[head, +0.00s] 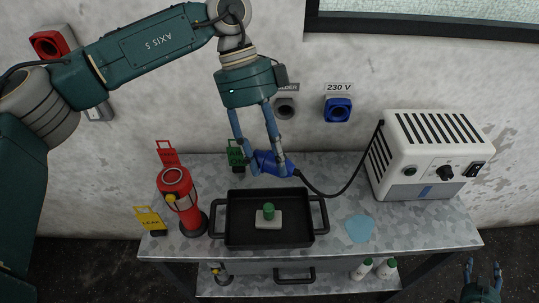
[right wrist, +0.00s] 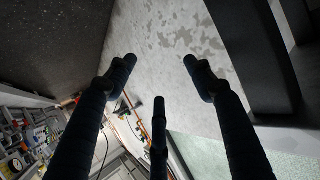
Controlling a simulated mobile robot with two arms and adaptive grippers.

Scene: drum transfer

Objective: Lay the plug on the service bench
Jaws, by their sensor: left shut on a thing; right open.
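My left gripper (head: 264,158) is shut on the blue plug (head: 268,164) and holds it above the back part of the service bench (head: 430,226). A black cable runs from the plug's right end to the white machine (head: 425,155) at the bench's right. The gripper's fingers hide part of the plug. My right gripper (head: 483,267) is open and empty at the lower right, beside the bench's front right corner. Its spread fingers also show in the right wrist view (right wrist: 158,78).
A black tray (head: 240,239) holding a green-knobbed block (head: 268,215) stands in front of the plug. A blue patch (head: 360,229) lies right of the tray. A blue socket (head: 338,109) is on the wall.

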